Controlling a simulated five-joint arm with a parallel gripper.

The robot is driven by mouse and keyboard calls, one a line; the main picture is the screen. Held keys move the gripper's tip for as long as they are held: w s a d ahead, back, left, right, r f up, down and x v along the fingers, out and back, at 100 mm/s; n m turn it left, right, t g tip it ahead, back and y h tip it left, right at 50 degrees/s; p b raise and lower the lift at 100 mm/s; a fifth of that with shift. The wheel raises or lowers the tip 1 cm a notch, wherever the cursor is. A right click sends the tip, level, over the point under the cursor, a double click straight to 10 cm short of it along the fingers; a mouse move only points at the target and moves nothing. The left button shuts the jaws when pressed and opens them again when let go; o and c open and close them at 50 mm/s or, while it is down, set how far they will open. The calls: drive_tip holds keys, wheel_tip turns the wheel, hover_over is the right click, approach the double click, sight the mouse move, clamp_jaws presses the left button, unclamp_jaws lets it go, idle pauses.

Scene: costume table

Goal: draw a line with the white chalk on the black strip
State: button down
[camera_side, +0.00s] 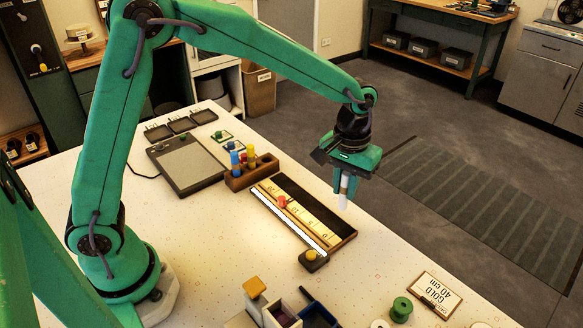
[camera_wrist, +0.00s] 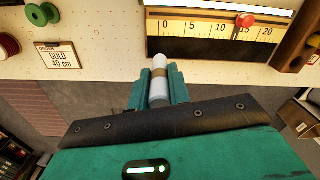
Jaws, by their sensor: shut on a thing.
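The white chalk (camera_side: 343,201) is held between the fingers of my gripper (camera_side: 346,180), pointing down in the side view. In the wrist view the chalk (camera_wrist: 159,72) has a tan band and sits between the green fingers (camera_wrist: 158,88). The black strip (camera_side: 318,210) lies in a wooden tray beside a numbered ruler (camera_side: 297,211). In the wrist view the black strip (camera_wrist: 205,48) runs below the ruler, and the chalk's tip appears near its 0 end. In the side view the chalk looks raised above the tray's far edge; exact height is unclear.
A red knob (camera_side: 282,202) sits on the ruler. A bright white strip (camera_side: 284,220) runs alongside, with a yellow-topped dark block (camera_side: 312,259) at its near end. A GOLD 40 cm card (camera_side: 436,295) and green spool (camera_side: 401,309) lie nearer. A wooden rack (camera_side: 250,171) holds coloured pieces.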

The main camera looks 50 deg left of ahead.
sight(341, 208)
drive_tip(key=shift+f, duration=0.15)
drive_tip(key=shift+f, duration=2.75)
drive_tip(key=shift+f, duration=0.6)
idle(0.4)
drive_tip(key=shift+a, duration=0.1)
drive_tip(key=shift+a, duration=0.4)
drive_tip(key=shift+a, duration=0.65)
idle(0.4)
drive_tip(key=shift+a, duration=0.25)
drive_tip(key=shift+a+f, duration=0.15)
drive_tip(key=shift+a, duration=0.3)
drive_tip(key=shift+s+a+f, duration=0.1)
drive_tip(key=shift+s+a, duration=0.05)
drive_tip(key=shift+a, duration=0.25)
